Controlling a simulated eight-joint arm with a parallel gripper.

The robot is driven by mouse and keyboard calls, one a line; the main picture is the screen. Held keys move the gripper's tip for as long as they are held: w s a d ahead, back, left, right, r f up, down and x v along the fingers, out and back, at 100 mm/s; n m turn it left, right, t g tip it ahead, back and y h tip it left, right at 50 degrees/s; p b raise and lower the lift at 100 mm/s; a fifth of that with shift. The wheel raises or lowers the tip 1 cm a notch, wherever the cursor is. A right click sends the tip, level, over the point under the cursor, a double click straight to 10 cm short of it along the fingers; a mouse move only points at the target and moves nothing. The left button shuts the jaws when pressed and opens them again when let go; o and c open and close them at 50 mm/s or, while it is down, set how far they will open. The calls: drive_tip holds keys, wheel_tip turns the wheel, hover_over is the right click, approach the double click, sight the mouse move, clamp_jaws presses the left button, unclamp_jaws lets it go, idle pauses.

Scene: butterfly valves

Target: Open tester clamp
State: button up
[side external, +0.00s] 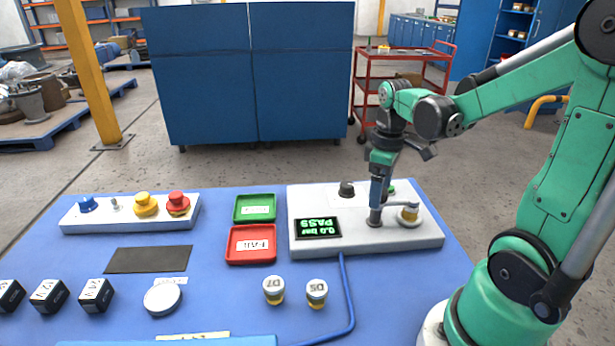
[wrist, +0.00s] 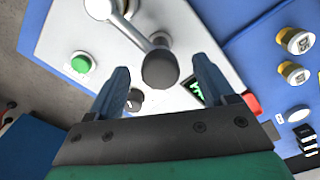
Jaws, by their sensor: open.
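The tester (side external: 270,0) is not at the back; it is the light grey box (side external: 340,245) on the blue table, its display (side external: 318,227) reading "0.0 bar PASS". Its clamp has a metal lever (wrist: 138,35) ending in a dark round knob (wrist: 160,68). A part with a yellow base (side external: 409,215) sits at the clamp on the tester's right side. My gripper (side external: 376,205) points down at the lever end. In the wrist view its fingers are open, one on each side of the knob, with gaps visible. Whether the fingers reach down around the knob is unclear.
A green button (wrist: 81,62) and a dark dial (side external: 346,188) are on the tester. Green (side external: 255,208) and red (side external: 252,244) trays lie left of it. Two yellow-based parts (side external: 274,290) (side external: 317,293) stand in front, beside a blue hose (side external: 347,295).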

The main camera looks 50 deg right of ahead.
drive_tip(key=shift+c, duration=0.3)
clamp_jaws()
drive_tip(key=shift+m, duration=0.4)
drive_tip(key=m, duration=1.3)
drive_tip(key=shift+w+m, duration=0.1)
drive_tip(key=shift+m, duration=1.9)
